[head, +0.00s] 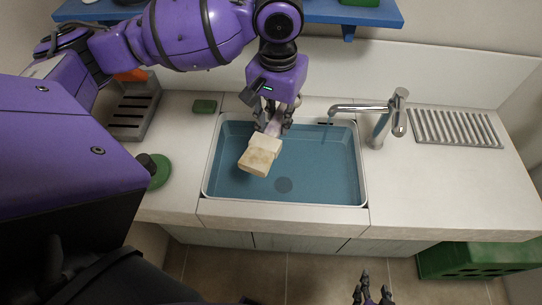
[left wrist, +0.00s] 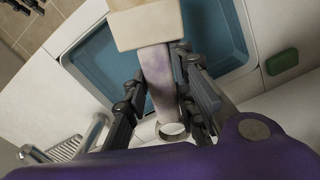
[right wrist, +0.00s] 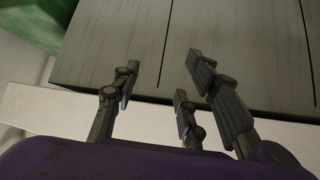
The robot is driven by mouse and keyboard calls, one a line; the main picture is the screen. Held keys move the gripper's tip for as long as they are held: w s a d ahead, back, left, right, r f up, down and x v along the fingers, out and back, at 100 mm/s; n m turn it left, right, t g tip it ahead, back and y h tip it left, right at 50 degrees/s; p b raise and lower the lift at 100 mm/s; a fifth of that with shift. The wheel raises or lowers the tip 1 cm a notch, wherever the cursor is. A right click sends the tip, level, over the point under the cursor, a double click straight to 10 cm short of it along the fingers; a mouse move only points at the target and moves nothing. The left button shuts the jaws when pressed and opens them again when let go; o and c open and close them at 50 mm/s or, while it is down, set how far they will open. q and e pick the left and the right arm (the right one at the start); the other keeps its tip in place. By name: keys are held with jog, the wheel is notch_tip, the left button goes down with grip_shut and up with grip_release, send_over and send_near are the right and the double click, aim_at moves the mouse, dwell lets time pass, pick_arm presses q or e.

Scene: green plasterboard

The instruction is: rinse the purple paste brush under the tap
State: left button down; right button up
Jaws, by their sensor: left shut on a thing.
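The paste brush has a pale purple handle and a wide cream head (head: 260,154). My left gripper (head: 274,122) is shut on its handle (left wrist: 158,80) and holds it over the left part of the blue sink basin (head: 320,165). The brush head points toward the front of the basin. The chrome tap (head: 376,115) stands at the back right of the sink, its spout reaching left over the basin's rear right corner. The brush is left of the spout and apart from it.
A green sponge (head: 204,106) lies left of the sink's back corner. A grey rack (head: 134,112) and a green round item with a dark knob (head: 158,172) are further left. A ribbed drainer (head: 455,128) lies right of the tap. A green crate (head: 470,258) stands on the floor.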

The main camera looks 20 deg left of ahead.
jog(key=shift+w+a+r+t, duration=0.15)
jog(key=shift+w+r, duration=0.25)
jog(key=shift+w, duration=0.15)
jog(key=shift+w+a+r+t, duration=0.15)
jog(key=shift+w+r, duration=0.25)
jog(key=shift+w, duration=0.15)
jog(key=shift+s+d+r+p, duration=0.15)
jog(key=shift+r+p, duration=0.1)
jog(key=shift+p, duration=0.2)
jog(key=shift+d, duration=0.1)
jog(key=shift+w+a+r, duration=0.2)
jog(key=shift+w+r, duration=0.15)
jog(key=shift+w, duration=0.3)
